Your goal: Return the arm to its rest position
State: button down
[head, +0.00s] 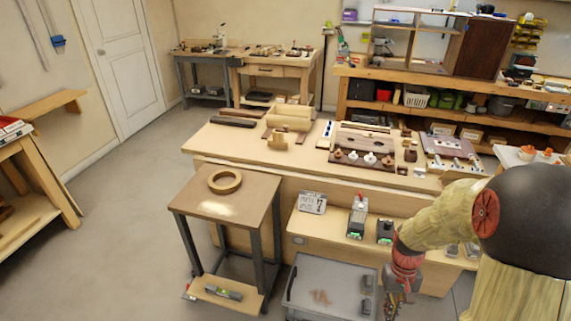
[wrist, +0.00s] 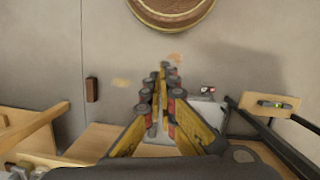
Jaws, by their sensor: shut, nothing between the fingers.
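My gripper (head: 394,304) hangs low at the bottom right of the head view, at the end of my arm, its lower end close to the frame edge. In the wrist view my gripper (wrist: 163,72) shows its yellow fingers with dark and red joints. The fingers meet at their tips and hold nothing. In the head view the gripper is beside the right side of a grey cart (head: 322,273); I cannot tell the gap between them.
A long wooden bench (head: 235,142) with parts on top stands behind the cart. A small table (head: 190,196) bearing a wooden ring (head: 224,181) stands left. Open floor (head: 110,230) lies farther left. A round brown thing (wrist: 172,8) tops the wrist view.

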jog(key=s+a+r+t, duration=0.2)
jog(key=s+a+r, duration=0.1)
jog(key=r, duration=0.6)
jog(key=s+a+r+n+t+p, duration=0.1)
jog(key=s+a+r+t, duration=0.2)
jog(key=r, duration=0.7)
jog(key=s+a+r+t, duration=0.3)
jog(key=s+a+r, duration=0.1)
jog(key=r, duration=0.6)
jog(key=shift+s+a, duration=0.35)
jog(key=shift+a, duration=0.05)
